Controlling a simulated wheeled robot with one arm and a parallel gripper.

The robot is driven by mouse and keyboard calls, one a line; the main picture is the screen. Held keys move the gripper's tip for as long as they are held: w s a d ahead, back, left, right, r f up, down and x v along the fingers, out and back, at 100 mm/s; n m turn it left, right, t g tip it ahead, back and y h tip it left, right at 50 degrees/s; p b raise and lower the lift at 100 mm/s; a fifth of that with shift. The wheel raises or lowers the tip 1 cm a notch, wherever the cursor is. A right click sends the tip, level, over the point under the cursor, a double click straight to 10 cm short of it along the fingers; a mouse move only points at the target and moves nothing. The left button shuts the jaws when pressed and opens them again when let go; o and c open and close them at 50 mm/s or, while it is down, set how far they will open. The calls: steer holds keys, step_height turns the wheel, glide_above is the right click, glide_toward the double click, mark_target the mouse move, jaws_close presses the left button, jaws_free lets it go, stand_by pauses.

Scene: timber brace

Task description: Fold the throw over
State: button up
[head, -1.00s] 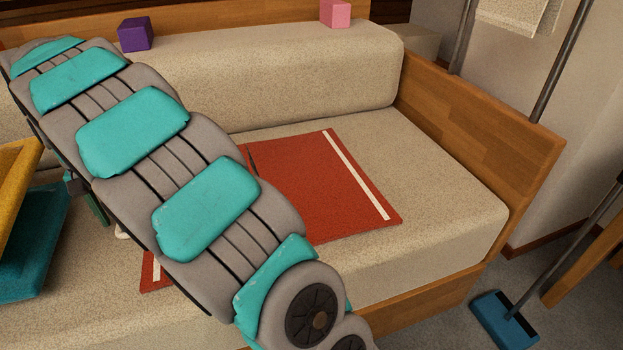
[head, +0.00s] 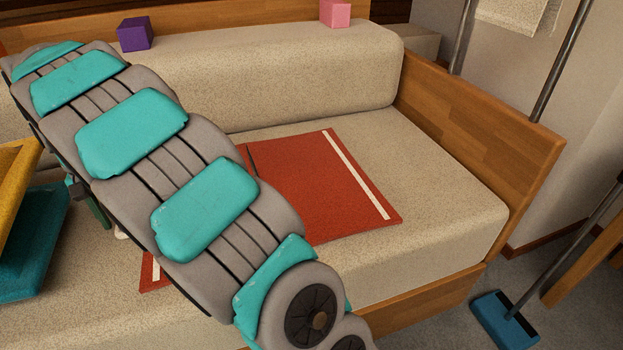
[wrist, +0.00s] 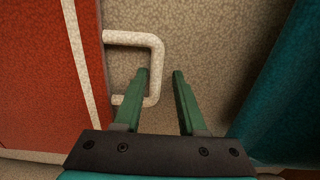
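The red throw (head: 310,185) lies flat on the sofa seat, with a white stripe near its right edge and another at its left part; my arm hides its middle. In the wrist view the throw (wrist: 40,80) fills the left side. A white loop handle (wrist: 130,39) sticks out from its edge; a bit of the handle (head: 121,234) shows beside my arm in the head view. My gripper (wrist: 160,73) is open, its green fingers on either side of the handle's outer bar in the picture. Whether they touch it, I cannot tell.
A teal cushion (head: 30,255) and a yellow one (head: 18,185) are at the left; the teal one is close to my right finger in the wrist view (wrist: 280,90). A purple cube (head: 134,34) and a pink cube (head: 335,13) sit on the backrest. A wooden armrest (head: 480,120) bounds the right.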

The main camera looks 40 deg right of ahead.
stand_by(0.8)
jaws_close()
stand_by(0.4)
